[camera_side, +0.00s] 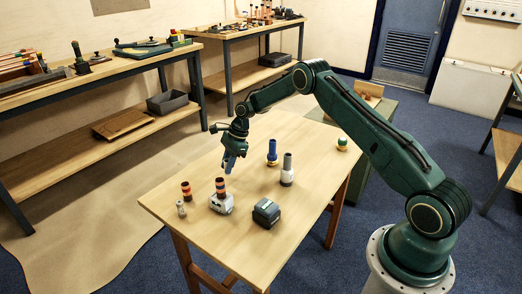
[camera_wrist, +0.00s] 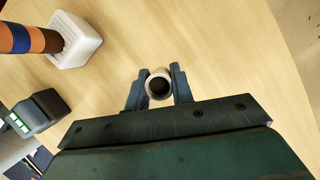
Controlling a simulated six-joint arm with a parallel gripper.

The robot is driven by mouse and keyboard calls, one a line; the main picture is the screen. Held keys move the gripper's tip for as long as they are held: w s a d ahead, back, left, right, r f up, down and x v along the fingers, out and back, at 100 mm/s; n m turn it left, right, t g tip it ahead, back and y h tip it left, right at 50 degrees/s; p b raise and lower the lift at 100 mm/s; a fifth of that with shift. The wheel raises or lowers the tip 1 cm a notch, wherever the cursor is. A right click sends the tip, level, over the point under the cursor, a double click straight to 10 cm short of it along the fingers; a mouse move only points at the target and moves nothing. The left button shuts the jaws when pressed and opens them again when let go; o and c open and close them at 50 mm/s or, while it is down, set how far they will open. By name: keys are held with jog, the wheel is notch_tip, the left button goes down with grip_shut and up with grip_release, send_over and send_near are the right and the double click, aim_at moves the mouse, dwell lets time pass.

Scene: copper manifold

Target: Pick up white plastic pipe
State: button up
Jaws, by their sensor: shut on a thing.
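In the wrist view the white plastic pipe (camera_wrist: 158,77) is seen end-on, as a pale round rim around a dark bore. It sits between the two blue-grey fingers of my gripper (camera_wrist: 158,88), which are closed against its sides. In the side view my gripper (camera_side: 229,165) points down over the left-middle part of the table. The pipe cannot be made out clearly there, and whether its lower end touches the table cannot be told.
A white block (camera_side: 221,206) with a dark-and-orange banded pipe stands near the front, beside a dark box (camera_side: 266,213). Another banded piece (camera_side: 186,191) and a small grey fitting (camera_side: 181,208) stand left. A grey-white bottle-like item (camera_side: 287,171) and blue item (camera_side: 272,153) stand right.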

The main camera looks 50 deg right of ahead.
notch_tip(320, 180, up, 7)
jog(key=shift+r, duration=0.35)
dwell(0.6)
